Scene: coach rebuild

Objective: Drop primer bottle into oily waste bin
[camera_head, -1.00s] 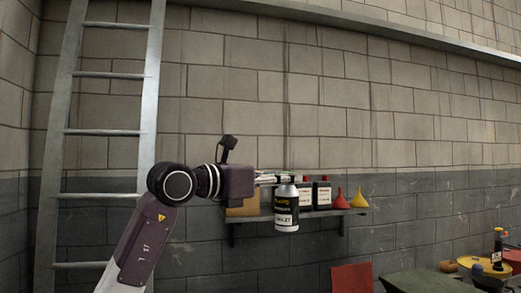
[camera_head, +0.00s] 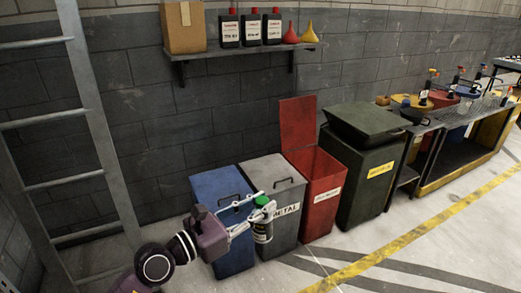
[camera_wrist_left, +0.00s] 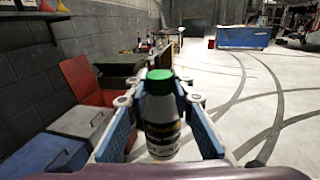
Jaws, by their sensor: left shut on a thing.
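The primer bottle (camera_head: 263,231) has a green cap, a pale body and a dark label. My left gripper (camera_head: 260,213) is shut on it and holds it upright in the air. The left wrist view shows the bottle (camera_wrist_left: 162,128) between the two blue-padded fingers (camera_wrist_left: 162,117). A red bin (camera_head: 316,214) with its lid (camera_head: 298,125) raised stands to the right of the held bottle in the head view; its small label is hard to read, and I take it for the oily waste bin. The bottle is apart from it, in front of the grey bin. My right gripper is not in view.
A blue bin (camera_head: 211,184) and a grey bin (camera_head: 285,190) labelled METAL, both with closed lids, stand left of the red bin. A dark green bin (camera_head: 366,185) stands right of it. A shelf (camera_head: 245,54) is above, a ladder (camera_head: 97,175) at left. Floor in front is open.

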